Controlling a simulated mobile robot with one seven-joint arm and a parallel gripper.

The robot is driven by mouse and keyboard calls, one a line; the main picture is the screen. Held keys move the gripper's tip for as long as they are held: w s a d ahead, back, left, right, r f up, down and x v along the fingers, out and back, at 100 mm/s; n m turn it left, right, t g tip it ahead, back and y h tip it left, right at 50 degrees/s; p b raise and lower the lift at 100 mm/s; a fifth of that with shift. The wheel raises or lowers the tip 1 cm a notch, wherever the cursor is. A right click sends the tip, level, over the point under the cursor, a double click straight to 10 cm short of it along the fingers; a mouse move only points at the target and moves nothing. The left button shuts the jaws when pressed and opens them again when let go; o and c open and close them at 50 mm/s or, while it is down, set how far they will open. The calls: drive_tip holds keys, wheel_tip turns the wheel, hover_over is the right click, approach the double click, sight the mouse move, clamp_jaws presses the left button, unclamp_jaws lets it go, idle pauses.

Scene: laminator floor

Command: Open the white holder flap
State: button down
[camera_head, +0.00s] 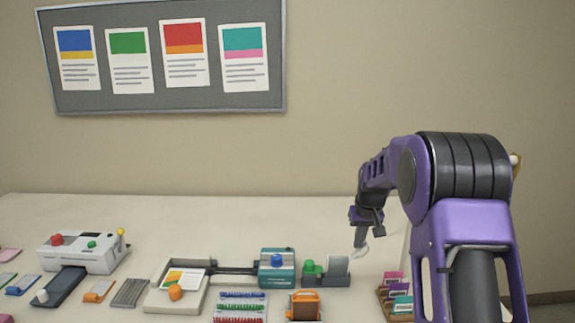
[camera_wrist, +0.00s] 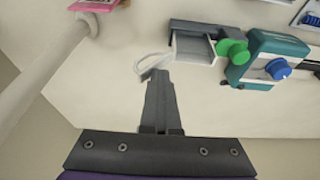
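The holder (camera_head: 327,276) is a small grey unit at the right of the row on the table, with an upright light-grey plate. In the wrist view the holder (camera_wrist: 192,47) shows from above as an open grey box. A thin white loop (camera_head: 359,252), seemingly the flap's handle, stands out from its right side; in the wrist view the loop (camera_wrist: 139,69) is left of the box. My gripper (camera_head: 361,238) points down just above the loop. In the wrist view its fingers (camera_wrist: 158,73) are together, with tips at the loop. I cannot tell whether they pinch it.
A green knob (camera_head: 310,266) and a teal machine with a blue knob (camera_head: 277,261) stand left of the holder. A card rack (camera_head: 397,297) is at the front right. A white laminator (camera_head: 85,251) is at the left. The table behind is clear.

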drive_tip(key=shift+s+d, duration=0.1)
drive_tip(key=shift+d, duration=1.25)
drive_tip(key=shift+r+p, duration=0.75)
drive_tip(key=shift+r, duration=0.1)
drive_tip(key=shift+a+r, duration=0.3)
drive_tip(key=shift+r, duration=0.65)
drive_tip(key=shift+a+r+p, duration=0.15)
drive_tip(key=shift+a+r, duration=0.3)
drive_tip(key=shift+r, duration=0.4)
drive_tip(key=shift+a+r+p, duration=0.15)
drive_tip(key=shift+a+r, duration=0.3)
drive_tip(key=shift+r, duration=0.4)
